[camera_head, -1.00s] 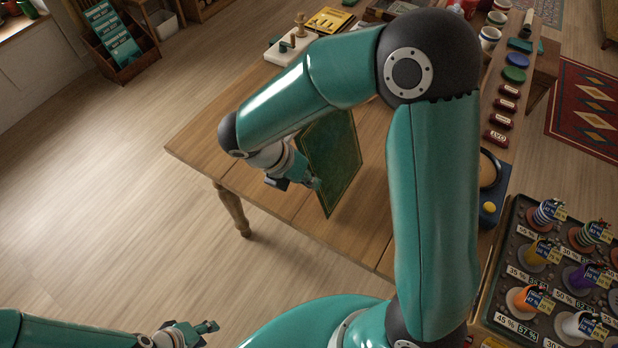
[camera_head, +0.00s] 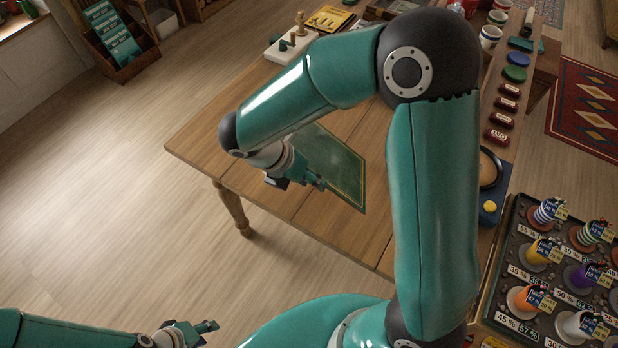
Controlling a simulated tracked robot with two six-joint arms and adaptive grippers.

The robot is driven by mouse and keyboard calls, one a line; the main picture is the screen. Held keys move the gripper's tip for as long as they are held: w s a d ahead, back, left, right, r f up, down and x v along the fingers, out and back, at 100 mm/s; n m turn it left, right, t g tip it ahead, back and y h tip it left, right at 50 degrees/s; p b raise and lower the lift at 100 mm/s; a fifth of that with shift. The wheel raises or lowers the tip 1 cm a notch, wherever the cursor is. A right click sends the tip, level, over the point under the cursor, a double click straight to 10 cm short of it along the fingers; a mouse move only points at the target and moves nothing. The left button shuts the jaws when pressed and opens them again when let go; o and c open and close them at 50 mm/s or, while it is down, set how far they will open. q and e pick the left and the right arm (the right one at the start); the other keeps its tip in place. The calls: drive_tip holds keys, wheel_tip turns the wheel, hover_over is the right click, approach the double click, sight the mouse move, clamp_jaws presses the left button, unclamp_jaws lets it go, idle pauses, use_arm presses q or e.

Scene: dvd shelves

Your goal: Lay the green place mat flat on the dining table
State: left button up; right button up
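The green place mat (camera_head: 338,165) lies flat on the wooden dining table (camera_head: 245,190), near the table's middle. It has a thin light border line, and my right arm covers its far left part. My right gripper (camera_head: 300,182) is at the mat's near left edge; its fingers look apart and do not appear to hold the mat. Whether a fingertip touches the mat cannot be told. My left gripper (camera_head: 200,332) is open and empty, low over the floor at the bottom left, away from the table.
A white board with wooden pieces (camera_head: 290,45) and a yellow tray (camera_head: 328,19) stand at the table's far end. Cups, discs and red cases (camera_head: 503,112) line the right side. A rack of coloured spools (camera_head: 530,300) stands at lower right. The table's near left part is bare.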

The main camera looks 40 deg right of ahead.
drive_tip(key=v, duration=1.2)
drive_tip(key=shift+f, duration=0.1)
drive_tip(key=s+a+f+m+y, duration=0.2)
drive_tip(key=s+f+m+y, duration=0.1)
drive_tip(key=f+m, duration=0.5)
drive_tip(key=s+a+f+m+t+y, duration=0.1)
drive_tip(key=s+a+f+m+y, duration=0.1)
drive_tip(key=f+m, duration=0.7)
drive_tip(key=s+a+f+m+t+y, duration=0.1)
drive_tip(key=s+f+m+y, duration=0.3)
drive_tip(key=f, duration=1.2)
drive_tip(key=shift+s+a+f+m+y, duration=0.25)
drive_tip(key=shift+s+a+m+y, duration=0.25)
drive_tip(key=shift+m, duration=1.7)
drive_tip(key=shift+w+a, duration=0.1)
drive_tip(key=shift+w, duration=0.1)
